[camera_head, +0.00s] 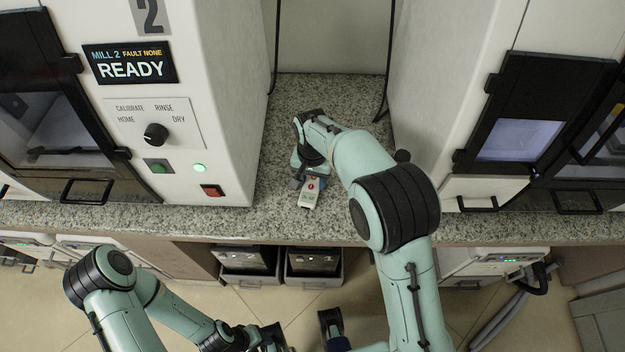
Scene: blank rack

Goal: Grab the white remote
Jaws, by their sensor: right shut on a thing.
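The white remote (309,195) is on or just above the speckled counter, between the two white machines. It is small and pale with a red mark near its far end. My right gripper (303,181) is at the far end of the remote and shut on it; the wrist above hides part of the fingers. I cannot tell whether the remote touches the counter. My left gripper (274,338) is low at the bottom edge of the view, below the counter and away from the remote. Its fingers are cut off, so its opening is unclear.
A white milling machine (225,120) with a READY display stands left on the granite counter (250,222). Another white machine (440,70) stands right. Black cables hang behind. Grey bins (248,277) sit under the counter. Bare counter lies between the machines.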

